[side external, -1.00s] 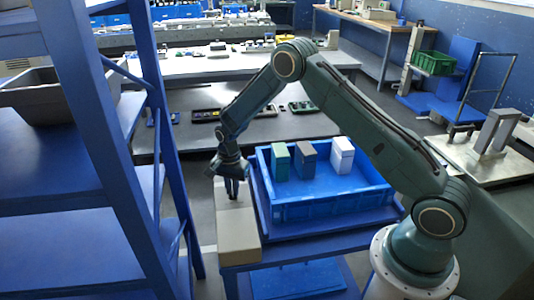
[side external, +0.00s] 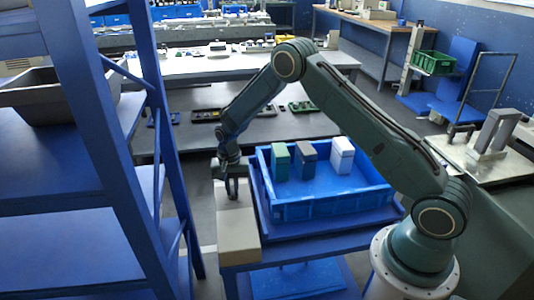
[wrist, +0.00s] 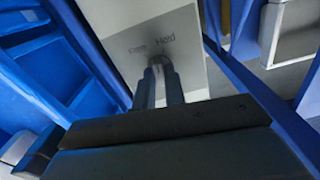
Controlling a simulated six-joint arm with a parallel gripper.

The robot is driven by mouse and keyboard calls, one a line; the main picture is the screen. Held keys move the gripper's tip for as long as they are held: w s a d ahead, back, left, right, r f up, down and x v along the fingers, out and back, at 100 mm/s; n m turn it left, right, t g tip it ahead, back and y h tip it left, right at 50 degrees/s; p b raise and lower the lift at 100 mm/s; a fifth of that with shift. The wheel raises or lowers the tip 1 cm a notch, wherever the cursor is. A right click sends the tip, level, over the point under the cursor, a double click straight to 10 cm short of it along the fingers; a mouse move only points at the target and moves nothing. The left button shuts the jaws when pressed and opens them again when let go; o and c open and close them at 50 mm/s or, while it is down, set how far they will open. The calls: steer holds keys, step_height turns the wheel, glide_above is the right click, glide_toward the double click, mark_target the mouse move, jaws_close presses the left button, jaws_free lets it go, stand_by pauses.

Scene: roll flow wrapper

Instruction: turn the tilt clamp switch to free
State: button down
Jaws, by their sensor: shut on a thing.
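The tilt clamp switch (wrist: 158,61) is a small grey knob on the pale panel of a box, seen in the wrist view. Above it are the printed words Free, to the left, and Hold, to the right. The beige box (side external: 237,238) stands at the table's left end in the side view. My gripper (wrist: 161,84) is shut on the switch, with its two dark fingers reaching the knob. The side view also shows my gripper (side external: 232,192) at the box's far end. The fingers hide part of the knob, so I cannot tell which word it points at.
A blue tray (side external: 335,210) stands right beside the box and holds a green box (side external: 280,162), a brown box (side external: 306,161) and a white box (side external: 341,156). A blue shelf rack (side external: 110,150) rises close on the left.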

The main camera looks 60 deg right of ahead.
mark_target(233, 191)
steer(key=n, duration=0.7)
stand_by(0.5)
steer(key=c, duration=1.5)
jaws_free()
steer(key=shift+o, duration=0.2)
steer(key=shift+r, duration=0.1)
step_height(233, 191, up, 14)
